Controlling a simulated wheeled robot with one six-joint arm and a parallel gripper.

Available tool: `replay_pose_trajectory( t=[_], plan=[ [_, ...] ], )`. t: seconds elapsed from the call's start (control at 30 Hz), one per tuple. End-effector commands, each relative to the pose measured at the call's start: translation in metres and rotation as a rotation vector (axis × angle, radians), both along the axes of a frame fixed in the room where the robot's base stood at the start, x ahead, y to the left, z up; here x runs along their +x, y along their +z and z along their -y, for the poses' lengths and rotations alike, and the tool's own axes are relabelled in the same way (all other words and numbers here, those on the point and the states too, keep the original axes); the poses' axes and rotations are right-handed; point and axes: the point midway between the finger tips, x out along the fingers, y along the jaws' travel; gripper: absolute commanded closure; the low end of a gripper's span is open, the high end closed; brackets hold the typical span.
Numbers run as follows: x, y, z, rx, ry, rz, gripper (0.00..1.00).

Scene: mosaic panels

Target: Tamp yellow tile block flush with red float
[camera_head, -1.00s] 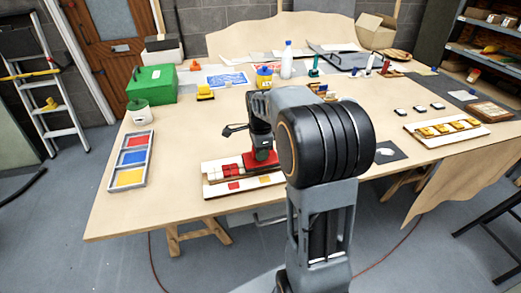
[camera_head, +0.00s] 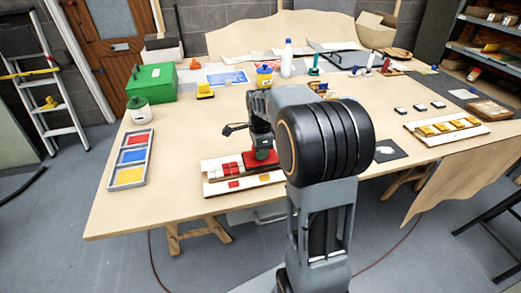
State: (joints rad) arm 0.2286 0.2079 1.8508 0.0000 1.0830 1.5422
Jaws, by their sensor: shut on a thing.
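Red and white tiles (camera_head: 230,169) show to the left of the float. A yellow tile block (camera_head: 265,178) shows on the panel's front strip, just in front of the float, with a red tile (camera_head: 233,184) to its left. What lies under the float is hidden, and my arm covers the panel's right end.
A tray of red, blue and yellow (camera_head: 131,158) lies at the left. A green box (camera_head: 151,83) and a white bottle (camera_head: 287,60) stand at the back. Another panel with yellow blocks (camera_head: 447,127) lies at the right. The table's front left is clear.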

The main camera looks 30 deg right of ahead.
Motion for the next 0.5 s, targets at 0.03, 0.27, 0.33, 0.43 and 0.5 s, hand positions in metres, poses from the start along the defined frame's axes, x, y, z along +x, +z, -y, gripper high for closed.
replay_pose_trajectory(
  t=[0.03,0.27,0.33,0.43,0.5],
  plan=[
    [0.0001,-0.0009,0.0,0.0,0.0,0.0,0.94],
    [0.0001,-0.0037,0.0,0.0,0.0,0.0,0.94],
    [0.0001,-0.0046,0.0,0.0,0.0,0.0,0.94],
    [0.0001,-0.0058,0.0,0.0,0.0,0.0,0.94],
    [0.0001,-0.0066,0.0,0.0,0.0,0.0,0.94]
  ],
)
